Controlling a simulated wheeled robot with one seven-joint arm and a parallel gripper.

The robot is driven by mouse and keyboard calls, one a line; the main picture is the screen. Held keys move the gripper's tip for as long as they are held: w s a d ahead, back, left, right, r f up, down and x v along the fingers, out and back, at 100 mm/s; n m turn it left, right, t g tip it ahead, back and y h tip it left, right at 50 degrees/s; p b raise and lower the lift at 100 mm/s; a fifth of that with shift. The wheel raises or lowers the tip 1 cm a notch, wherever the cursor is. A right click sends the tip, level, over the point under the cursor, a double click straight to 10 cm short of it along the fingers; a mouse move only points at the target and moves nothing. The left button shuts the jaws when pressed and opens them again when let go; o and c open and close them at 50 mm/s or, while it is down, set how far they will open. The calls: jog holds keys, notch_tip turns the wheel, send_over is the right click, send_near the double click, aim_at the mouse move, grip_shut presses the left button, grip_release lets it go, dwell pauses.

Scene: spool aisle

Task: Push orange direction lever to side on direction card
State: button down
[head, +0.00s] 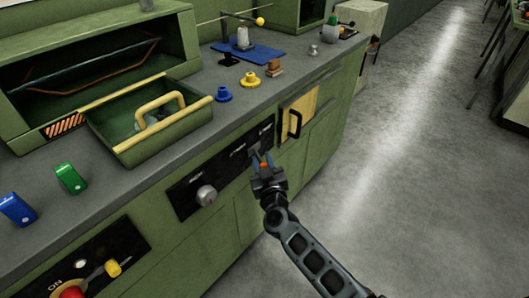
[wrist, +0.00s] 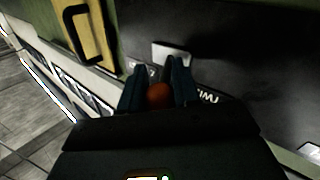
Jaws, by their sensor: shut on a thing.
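My gripper (head: 261,158) is at the front of the green cabinet, against the black panel (head: 183,199). In the wrist view its two dark fingers (wrist: 158,92) are closed around the round orange knob of the direction lever (wrist: 159,97). A pale plate (wrist: 172,52) sits just beyond the fingertips on the black card. White lettering shows on both sides of the fingers, partly covered by them. The lever's shaft is mostly hidden.
A silver knob (head: 206,195) is left of my gripper on the same panel. A yellow door with a black handle (head: 294,124) is to the right. The grey floor (head: 400,190) at right is clear.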

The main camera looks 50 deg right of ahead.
jog(key=shift+d, duration=0.15)
jog(key=c, duration=0.8)
grip_release()
jog(key=shift+s+a, duration=0.1)
jog(key=shift+a, duration=0.1)
jog(key=shift+p+v, duration=0.65)
jog(key=shift+v, duration=3.15)
jog(key=shift+a, duration=0.1)
